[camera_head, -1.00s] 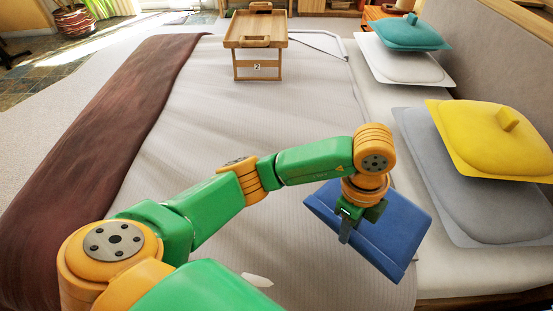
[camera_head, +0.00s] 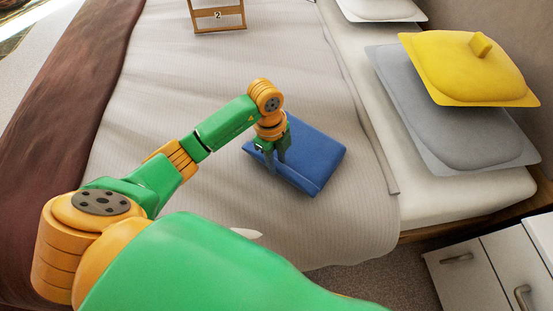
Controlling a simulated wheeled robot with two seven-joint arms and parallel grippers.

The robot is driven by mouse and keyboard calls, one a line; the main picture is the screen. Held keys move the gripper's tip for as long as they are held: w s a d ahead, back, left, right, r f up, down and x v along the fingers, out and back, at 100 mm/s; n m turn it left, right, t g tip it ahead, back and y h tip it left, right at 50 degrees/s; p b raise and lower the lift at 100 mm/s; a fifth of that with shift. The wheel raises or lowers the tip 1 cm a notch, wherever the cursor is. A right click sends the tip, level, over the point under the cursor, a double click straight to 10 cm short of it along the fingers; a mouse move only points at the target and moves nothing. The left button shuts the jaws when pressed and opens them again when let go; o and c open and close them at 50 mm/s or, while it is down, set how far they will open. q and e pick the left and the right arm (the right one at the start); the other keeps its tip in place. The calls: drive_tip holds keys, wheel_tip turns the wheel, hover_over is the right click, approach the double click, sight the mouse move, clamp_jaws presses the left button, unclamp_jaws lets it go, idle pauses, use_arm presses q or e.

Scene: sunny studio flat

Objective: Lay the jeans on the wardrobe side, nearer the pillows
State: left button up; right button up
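The folded blue jeans (camera_head: 312,160) lie on the light striped bed cover (camera_head: 190,85), close to the pillow side. My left gripper (camera_head: 276,162) is over the left part of the jeans, pointing down. Its two fingers show apart, so it looks open; whether they still touch the cloth is hard to tell. A yellow pillow (camera_head: 455,70) lies on a grey pillow (camera_head: 475,145) at the right, against the headboard. Part of a white pillow (camera_head: 380,8) shows farther back. My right gripper is not in view.
A wooden bed tray (camera_head: 218,15) marked 2 stands at the back of the bed. A brown throw (camera_head: 60,120) covers the left side. A white drawer cabinet (camera_head: 480,275) stands at the lower right. The bed middle is clear. A small white item (camera_head: 247,233) is partly hidden by my arm.

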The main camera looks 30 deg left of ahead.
use_arm(q)
drive_tip(key=o, duration=0.4)
drive_tip(key=r+p, duration=0.1)
drive_tip(key=r, duration=0.3)
drive_tip(key=a+r, duration=0.1)
drive_tip(key=r, duration=0.3)
drive_tip(key=r+p, duration=0.1)
drive_tip(key=r, duration=0.3)
drive_tip(key=shift+w+a+p, duration=0.15)
drive_tip(key=shift+p, duration=0.2)
drive_tip(key=shift+f, duration=0.1)
